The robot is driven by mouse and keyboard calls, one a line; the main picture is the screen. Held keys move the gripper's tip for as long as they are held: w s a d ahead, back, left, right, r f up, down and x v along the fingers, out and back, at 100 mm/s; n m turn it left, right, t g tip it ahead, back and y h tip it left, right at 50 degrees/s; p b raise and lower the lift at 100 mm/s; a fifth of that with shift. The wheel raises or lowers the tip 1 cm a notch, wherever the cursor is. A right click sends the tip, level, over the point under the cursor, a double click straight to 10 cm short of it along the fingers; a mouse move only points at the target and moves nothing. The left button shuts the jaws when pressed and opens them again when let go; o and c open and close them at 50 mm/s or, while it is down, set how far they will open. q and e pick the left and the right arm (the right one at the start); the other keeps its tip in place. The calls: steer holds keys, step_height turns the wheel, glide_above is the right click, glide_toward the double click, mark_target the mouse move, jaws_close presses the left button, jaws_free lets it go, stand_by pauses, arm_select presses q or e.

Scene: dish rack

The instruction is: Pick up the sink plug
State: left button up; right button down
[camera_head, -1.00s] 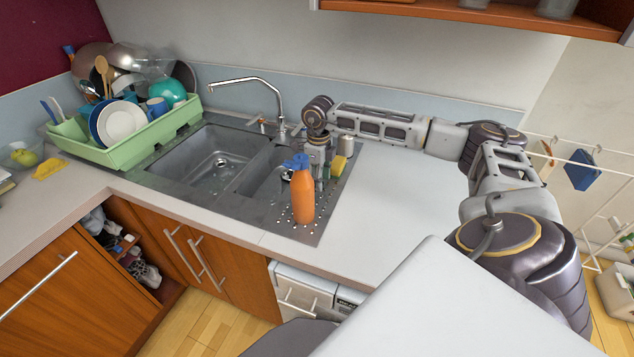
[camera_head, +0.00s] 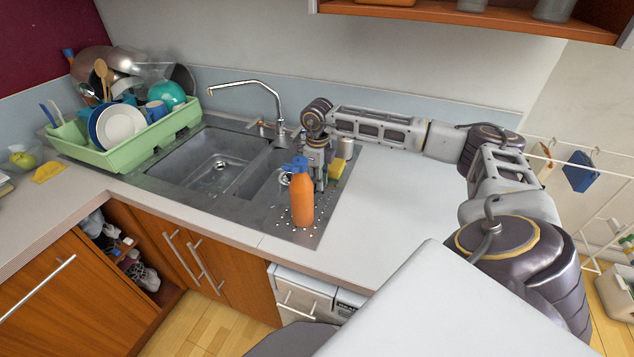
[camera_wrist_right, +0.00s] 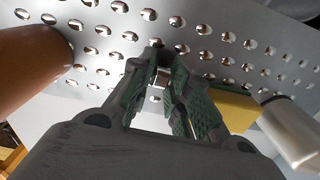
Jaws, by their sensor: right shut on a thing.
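My right gripper (camera_head: 321,183) points down over the perforated drainboard at the right end of the steel sink, just behind an orange bottle. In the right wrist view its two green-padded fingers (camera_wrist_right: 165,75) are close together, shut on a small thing. A small silvery bit (camera_wrist_right: 157,90) shows between the fingers; it is likely the sink plug, but most of it is hidden and its shape is unclear. The fingertips are close to the drainboard (camera_wrist_right: 205,40); I cannot tell whether they touch it. My left gripper is not in view.
The orange bottle (camera_head: 302,197) stands close in front of the gripper. A yellow-green sponge (camera_head: 337,169) and a metal cylinder (camera_head: 345,148) stand close to its right. The faucet (camera_head: 268,88) and sink basins (camera_head: 208,160) lie left. The white counter (camera_head: 400,200) at right is clear.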

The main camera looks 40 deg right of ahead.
steer(key=shift+r, duration=0.5)
step_height(320, 180, up, 8)
steer(key=shift+f+b, duration=0.15)
steer(key=shift+b, duration=0.2)
steer(key=shift+r, duration=0.65)
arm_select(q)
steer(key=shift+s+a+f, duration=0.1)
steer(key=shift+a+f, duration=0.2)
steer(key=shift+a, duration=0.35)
